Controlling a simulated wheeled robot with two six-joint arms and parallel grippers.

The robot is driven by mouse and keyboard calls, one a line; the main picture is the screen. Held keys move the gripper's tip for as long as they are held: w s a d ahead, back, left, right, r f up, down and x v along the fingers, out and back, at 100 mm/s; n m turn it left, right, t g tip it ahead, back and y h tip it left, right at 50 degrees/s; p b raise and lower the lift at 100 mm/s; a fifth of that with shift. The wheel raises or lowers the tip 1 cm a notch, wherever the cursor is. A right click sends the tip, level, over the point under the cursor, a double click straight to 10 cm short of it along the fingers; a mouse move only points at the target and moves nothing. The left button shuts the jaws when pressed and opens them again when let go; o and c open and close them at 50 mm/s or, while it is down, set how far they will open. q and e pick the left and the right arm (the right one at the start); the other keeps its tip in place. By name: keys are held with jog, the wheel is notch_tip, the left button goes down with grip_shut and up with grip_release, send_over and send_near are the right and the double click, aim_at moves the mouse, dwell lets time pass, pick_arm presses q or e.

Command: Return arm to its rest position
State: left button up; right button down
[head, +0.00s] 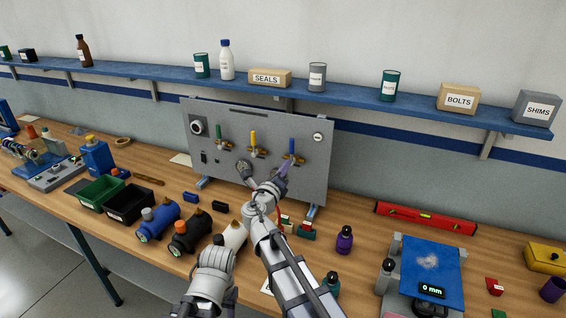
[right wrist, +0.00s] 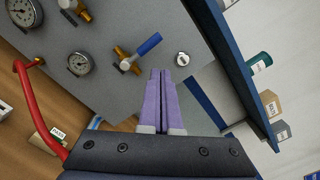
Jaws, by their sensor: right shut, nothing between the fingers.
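My right arm reaches up from the bottom middle of the head view. Its gripper (head: 286,166) has purple fingers, shut and empty, in front of the lower right of the grey panel (head: 312,175). The fingertips appear just below the blue valve handle (head: 292,146). In the right wrist view the shut fingers (right wrist: 161,74) point at the panel, beside the blue handle (right wrist: 148,45) and its brass valve. A visible gap separates them from the handle. My left gripper does not show.
Green (head: 219,132) and yellow (head: 253,138) valve handles stand left of the blue one. A blue shelf (head: 160,74) with jars and boxes runs above. Below my arm are cylinders and small bottles, including a purple bottle (head: 344,241). A red level (head: 425,217) lies at right.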

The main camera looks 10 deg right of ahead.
jog(key=shift+d+f, duration=0.1)
jog(key=s+f+m+g+y, duration=0.2)
jog(key=s+f+m+g, duration=0.7)
jog(key=s+f+m, duration=0.9)
jog(key=s+a+f+m+g+y, duration=0.5)
jog(key=s+a+m, duration=0.6)
jog(key=m, duration=0.6)
jog(key=shift+s+a+f+g+y+b, duration=0.15)
jog(key=shift+s+a+g+y+b, duration=0.2)
jog(key=shift+s+g+y, duration=0.6)
